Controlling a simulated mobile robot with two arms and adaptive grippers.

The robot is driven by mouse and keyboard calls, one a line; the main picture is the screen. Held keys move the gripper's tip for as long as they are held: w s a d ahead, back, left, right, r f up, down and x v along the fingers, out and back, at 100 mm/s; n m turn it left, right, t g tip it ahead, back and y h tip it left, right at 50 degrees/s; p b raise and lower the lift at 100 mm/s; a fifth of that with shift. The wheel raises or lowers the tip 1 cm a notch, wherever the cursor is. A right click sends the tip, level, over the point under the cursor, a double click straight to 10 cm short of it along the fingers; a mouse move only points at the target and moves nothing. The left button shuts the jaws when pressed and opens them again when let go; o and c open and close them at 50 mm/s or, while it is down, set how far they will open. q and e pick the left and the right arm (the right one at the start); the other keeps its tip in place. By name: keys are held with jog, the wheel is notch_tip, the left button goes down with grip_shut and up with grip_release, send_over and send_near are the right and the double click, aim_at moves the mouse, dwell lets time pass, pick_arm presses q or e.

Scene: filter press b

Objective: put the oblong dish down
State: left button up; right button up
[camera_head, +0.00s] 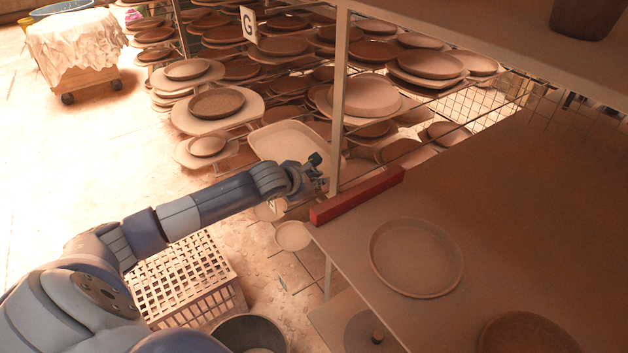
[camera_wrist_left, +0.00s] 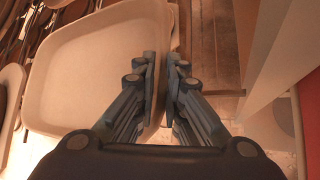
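The oblong dish (camera_head: 288,142) is pale, shallow and has rounded corners. In the left wrist view the oblong dish (camera_wrist_left: 100,70) fills the left and middle. My left gripper (camera_head: 316,172) is at the dish's near right edge. In the wrist view the fingers of my left gripper (camera_wrist_left: 163,72) are close together with the dish's rim between them, so it looks shut on the rim. The dish appears held out in front of the rack; the fingers hide part of its edge. My right gripper is not in view.
A rack (camera_head: 340,100) holds many round dishes on boards, behind the oblong dish. A table (camera_head: 500,200) at right has a red bar (camera_head: 357,195) along its edge and a round dish (camera_head: 416,257). A white crate (camera_head: 190,280) stands on the floor below my arm.

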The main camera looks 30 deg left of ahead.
pick_arm(q)
jog(key=shift+r, duration=0.15)
jog(key=b+v, duration=0.1)
jog(key=v, duration=1.1)
jog(key=shift+b, duration=0.35)
